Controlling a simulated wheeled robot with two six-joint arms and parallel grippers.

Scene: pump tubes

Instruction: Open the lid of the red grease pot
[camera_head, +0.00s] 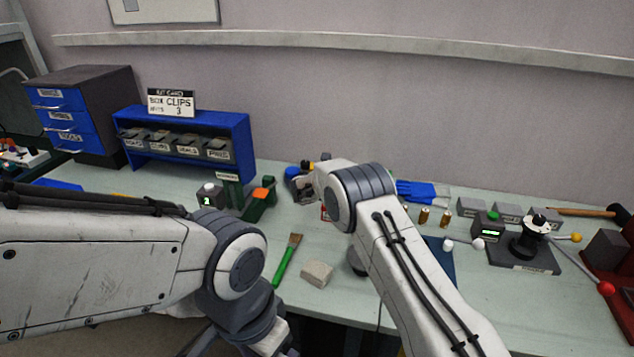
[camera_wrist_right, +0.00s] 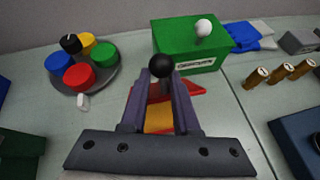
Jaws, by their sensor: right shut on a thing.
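My right gripper (camera_wrist_right: 160,80) is shut on the dark stem under a black ball knob (camera_wrist_right: 162,66) in the wrist view. Around and behind the fingers are the red parts of the red grease pot (camera_wrist_right: 190,92), with an orange-yellow surface (camera_wrist_right: 158,118) showing between the fingers below the red edge. The fingers hide much of the pot, so I cannot tell exactly how far its lid is raised. In the head view, only a small red piece of the pot (camera_head: 325,212) shows beside my right wrist.
A green box (camera_wrist_right: 190,48) with a white knob stands just behind the red pot. A round tray (camera_wrist_right: 112,78) with coloured caps is at left. A green brush (camera_head: 287,262) and grey block (camera_head: 317,273) lie nearer the front.

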